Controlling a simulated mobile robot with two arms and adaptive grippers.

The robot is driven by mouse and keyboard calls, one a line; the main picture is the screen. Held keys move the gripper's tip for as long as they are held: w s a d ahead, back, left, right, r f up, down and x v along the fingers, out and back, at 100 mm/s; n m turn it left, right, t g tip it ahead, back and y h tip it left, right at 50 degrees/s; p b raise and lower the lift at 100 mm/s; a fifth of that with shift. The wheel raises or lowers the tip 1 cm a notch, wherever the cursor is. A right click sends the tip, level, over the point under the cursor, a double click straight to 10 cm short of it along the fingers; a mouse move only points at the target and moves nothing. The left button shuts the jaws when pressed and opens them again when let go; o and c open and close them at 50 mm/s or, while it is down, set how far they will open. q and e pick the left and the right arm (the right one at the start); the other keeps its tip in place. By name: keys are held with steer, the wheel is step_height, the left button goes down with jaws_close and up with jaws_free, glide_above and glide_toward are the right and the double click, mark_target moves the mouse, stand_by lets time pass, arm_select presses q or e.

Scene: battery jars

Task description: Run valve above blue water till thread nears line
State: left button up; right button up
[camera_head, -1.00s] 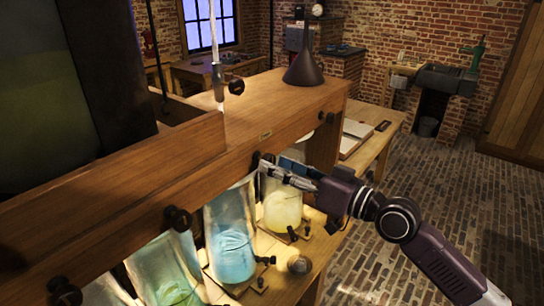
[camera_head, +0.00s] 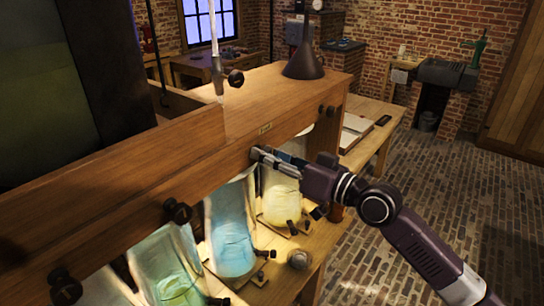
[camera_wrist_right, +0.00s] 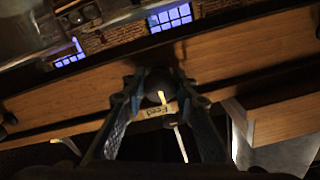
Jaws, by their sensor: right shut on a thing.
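The blue-water jar (camera_head: 232,240) is a tall glass vessel below the wooden beam, between a green one and a yellow one. My right gripper (camera_head: 262,155) is at the front of the beam, above the blue and yellow jars. It is shut on a dark round valve knob, which shows between the fingers in the right wrist view (camera_wrist_right: 157,84). A small tag reading "Feed" (camera_wrist_right: 158,111) is beside the knob there. I cannot make out a thread or a marked line in the blue jar. My left gripper is out of view.
The green jar (camera_head: 178,285) and yellow jar (camera_head: 282,195) stand either side. More black knobs (camera_head: 177,212) line the beam (camera_head: 110,215). A dark funnel (camera_head: 303,62) and a glass tube with a stopcock (camera_head: 234,78) are above. Brick floor (camera_head: 450,190) is open at right.

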steer(key=shift+c, duration=1.1)
steer(key=n+b, duration=0.1)
steer(key=b, duration=0.1)
steer(key=n+b, duration=0.2)
steer(key=b, duration=0.1)
steer(key=n+b, duration=0.2)
steer(key=shift+f, duration=0.3)
steer(key=shift+r+n+b, duration=0.15)
steer(key=shift+n+b, duration=0.55)
steer(key=shift+n, duration=0.2)
steer(key=shift+r, duration=0.1)
